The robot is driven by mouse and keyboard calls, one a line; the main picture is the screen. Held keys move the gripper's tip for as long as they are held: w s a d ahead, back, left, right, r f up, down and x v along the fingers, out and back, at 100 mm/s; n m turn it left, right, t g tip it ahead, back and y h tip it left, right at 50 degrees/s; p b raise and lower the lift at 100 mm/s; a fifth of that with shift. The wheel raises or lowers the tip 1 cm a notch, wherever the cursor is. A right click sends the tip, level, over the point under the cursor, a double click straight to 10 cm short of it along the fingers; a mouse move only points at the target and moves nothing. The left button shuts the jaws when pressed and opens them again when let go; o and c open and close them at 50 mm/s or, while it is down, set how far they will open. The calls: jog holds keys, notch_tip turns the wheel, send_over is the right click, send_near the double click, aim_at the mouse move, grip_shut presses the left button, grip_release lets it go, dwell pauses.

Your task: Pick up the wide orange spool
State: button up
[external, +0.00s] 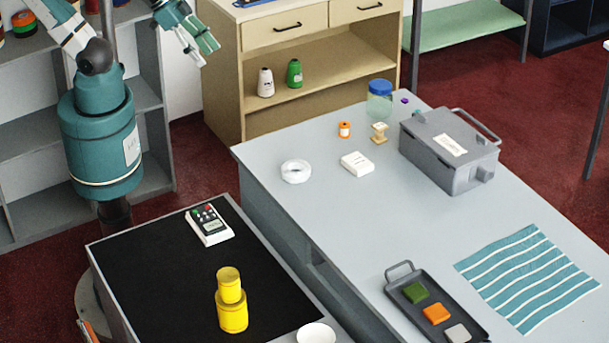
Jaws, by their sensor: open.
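A small orange spool (344,130) with pale ends stands upright towards the back left of the grey counter (340,210). A wider, squat spool (23,22) with orange-red and green showing sits on the grey shelf at the far upper left. I cannot tell from this view alone which of them is the wide orange one. My gripper (204,54) is open, with nothing seen between its fingers. It hangs at the upper left, in front of the wooden cabinet, well apart from the small orange spool in the picture.
Near the small spool are a beige spool (379,133), a white box (357,164), a white ring (295,171), a blue-lidded jar (380,98) and a grey case (415,139). A tray (400,307) holds coloured squares. A striped cloth (530,277) lies right. The counter's middle is clear.

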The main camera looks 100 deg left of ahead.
dwell(0.4)
jog(key=shift+c, duration=1.3)
